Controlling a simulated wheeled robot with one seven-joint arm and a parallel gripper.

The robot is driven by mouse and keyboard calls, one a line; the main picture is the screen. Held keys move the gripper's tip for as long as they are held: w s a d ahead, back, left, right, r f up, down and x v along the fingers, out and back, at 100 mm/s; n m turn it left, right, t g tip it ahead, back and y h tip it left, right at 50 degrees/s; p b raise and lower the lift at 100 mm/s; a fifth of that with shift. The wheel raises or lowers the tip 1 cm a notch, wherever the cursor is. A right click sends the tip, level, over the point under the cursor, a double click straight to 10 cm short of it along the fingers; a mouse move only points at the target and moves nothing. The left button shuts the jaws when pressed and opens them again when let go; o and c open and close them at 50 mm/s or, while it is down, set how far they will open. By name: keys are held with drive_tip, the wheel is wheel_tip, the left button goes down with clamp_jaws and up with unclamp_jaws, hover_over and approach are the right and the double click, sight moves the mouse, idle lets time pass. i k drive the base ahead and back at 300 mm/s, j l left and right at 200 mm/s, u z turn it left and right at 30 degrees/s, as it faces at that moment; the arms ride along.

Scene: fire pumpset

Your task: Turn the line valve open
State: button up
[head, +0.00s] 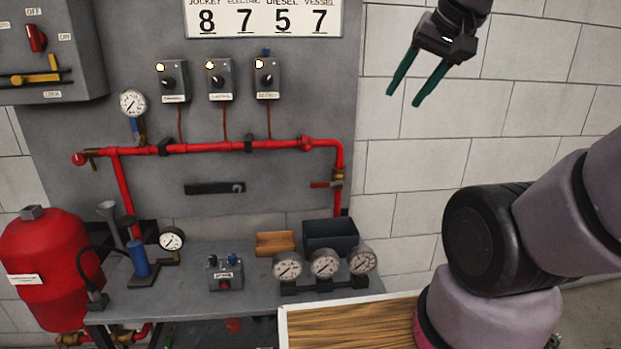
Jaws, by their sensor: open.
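A brass valve body (338,179) sits on the vertical right-hand run of the red pipe (220,147). Its red lever (321,185) points left, about level, across the vertical pipe. My gripper (403,98) is up at the right in front of the white block wall, with its two green fingers apart and nothing between them. It is above and to the right of the valve, well clear of it. Another small brass fitting (90,154) is at the pipe's left end; I cannot tell whether it is a valve.
Three gauges (325,264) stand at the bench's front right, below the valve, with a dark bin (331,236) behind them. Three switch boxes (220,80) are above the pipe. A black bar (214,188) is on the panel. The wall (415,170) right of the valve is free.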

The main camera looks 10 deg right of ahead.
sight(316, 185)
drive_tip(key=i+j, duration=0.1)
drive_tip(key=j+z, duration=0.2)
drive_tip(key=j, duration=0.3)
drive_tip(key=k+j+z, duration=0.2)
drive_tip(key=j, duration=0.25)
drive_tip(key=j+z, duration=0.2)
drive_tip(key=j, duration=0.3)
drive_tip(key=k, duration=0.05)
